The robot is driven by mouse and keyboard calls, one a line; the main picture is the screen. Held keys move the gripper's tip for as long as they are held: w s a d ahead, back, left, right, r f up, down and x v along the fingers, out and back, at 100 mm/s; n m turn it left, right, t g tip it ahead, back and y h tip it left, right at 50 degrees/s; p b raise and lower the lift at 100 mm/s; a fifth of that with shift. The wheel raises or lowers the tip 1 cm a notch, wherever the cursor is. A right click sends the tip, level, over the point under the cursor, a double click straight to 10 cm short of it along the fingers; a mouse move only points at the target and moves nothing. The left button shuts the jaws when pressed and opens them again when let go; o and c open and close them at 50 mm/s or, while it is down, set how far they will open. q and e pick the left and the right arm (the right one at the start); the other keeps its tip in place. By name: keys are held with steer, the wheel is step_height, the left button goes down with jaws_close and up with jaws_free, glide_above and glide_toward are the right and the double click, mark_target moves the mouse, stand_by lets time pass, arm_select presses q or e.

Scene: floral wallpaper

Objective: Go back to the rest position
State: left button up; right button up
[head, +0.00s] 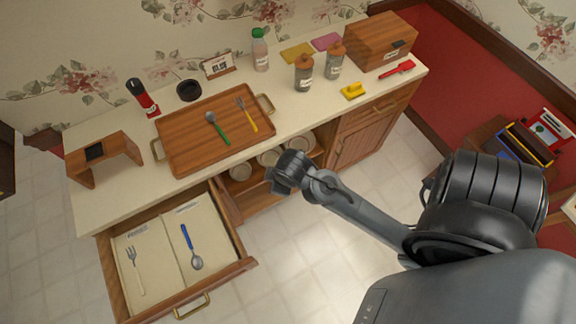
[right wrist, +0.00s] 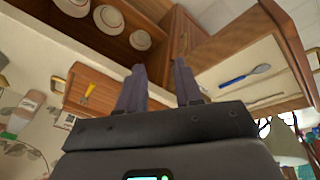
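My right arm reaches in from the right in the head view. Its gripper (head: 287,174) hangs in front of the counter's open shelf, to the right of the open drawer. In the right wrist view the two dark fingers (right wrist: 158,88) stand apart with nothing between them, so it is open and empty. My left gripper is in neither view. A wooden tray (head: 178,150) on the counter bears a green-handled spoon (head: 216,127) and a yellow-handled fork (head: 246,114). The open drawer (head: 249,264) holds a pale-handled fork (head: 134,268) at left and a blue-handled spoon (head: 191,247) at right.
The counter also bears a wooden stand (head: 120,150), a red bottle (head: 143,98), jars (head: 303,75), a green-capped bottle (head: 260,52) and a wooden box (head: 380,38). Bowls (head: 270,156) sit on the shelf below. The tiled floor (head: 300,260) in front is clear.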

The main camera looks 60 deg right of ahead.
steer(key=s+a+r+m+y, duration=0.1)
steer(key=s+a+r, duration=0.1)
steer(key=s+a, duration=0.4)
steer(key=shift+s+a+r+m, duration=0.2)
steer(key=shift+s+m, duration=0.2)
steer(key=shift+s, duration=0.15)
steer(key=shift+o, duration=1.3)
step_height(320, 180, up, 16)
steer(key=p, duration=1.7)
steer(key=shift+r, duration=0.25)
steer(key=shift+a+f, duration=0.1)
steer(key=shift+s, duration=0.1)
